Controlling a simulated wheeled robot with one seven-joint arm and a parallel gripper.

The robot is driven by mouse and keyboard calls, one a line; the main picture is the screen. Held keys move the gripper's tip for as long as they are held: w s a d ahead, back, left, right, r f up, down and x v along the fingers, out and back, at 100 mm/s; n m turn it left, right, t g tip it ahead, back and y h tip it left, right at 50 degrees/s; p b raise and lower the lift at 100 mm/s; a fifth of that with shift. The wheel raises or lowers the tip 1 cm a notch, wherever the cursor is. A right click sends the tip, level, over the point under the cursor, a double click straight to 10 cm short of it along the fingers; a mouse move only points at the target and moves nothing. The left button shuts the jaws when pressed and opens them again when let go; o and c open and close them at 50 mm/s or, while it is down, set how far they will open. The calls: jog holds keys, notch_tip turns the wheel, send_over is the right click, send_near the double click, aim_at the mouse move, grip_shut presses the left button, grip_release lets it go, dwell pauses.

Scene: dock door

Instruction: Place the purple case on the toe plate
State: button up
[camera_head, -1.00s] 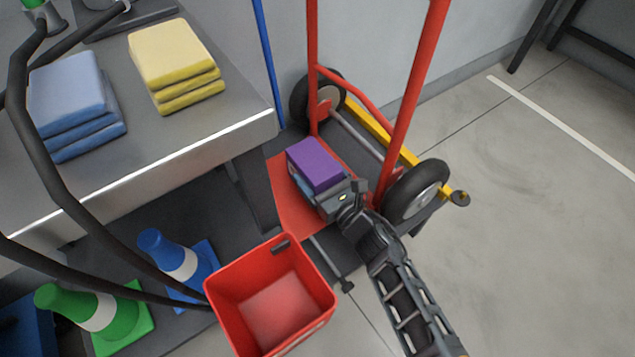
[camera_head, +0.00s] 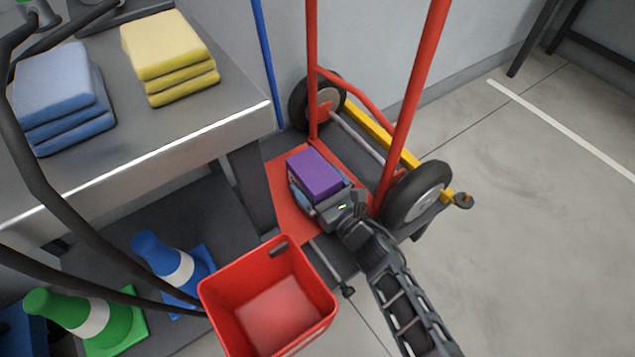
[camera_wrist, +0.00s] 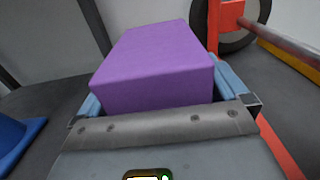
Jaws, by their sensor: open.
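The purple case (camera_head: 314,174) is on or just over the red toe plate (camera_head: 278,183) of the hand truck, in front of its uprights. It also shows in the wrist view (camera_wrist: 155,68), between the blue finger pads. My gripper (camera_head: 312,192) is open around the case, one finger on each side. In the wrist view the pads (camera_wrist: 230,78) lie close along the case's sides; I cannot tell whether they touch it. The underside of the case is hidden.
A red bin (camera_head: 268,305) stands in front of the toe plate. A steel table (camera_head: 150,130) with blue cloths (camera_head: 62,95) and yellow cloths (camera_head: 168,55) is at left. Blue (camera_head: 175,265) and green (camera_head: 88,318) cones stand below. Floor at right is clear.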

jog(key=shift+r, duration=0.15)
jog(key=shift+s+d+p, duration=0.2)
jog(key=shift+s+p, duration=0.1)
jog(key=shift+p, duration=0.05)
jog(key=p+v, duration=0.3)
jog(key=v, duration=0.8)
jog(key=shift+s+d, duration=0.1)
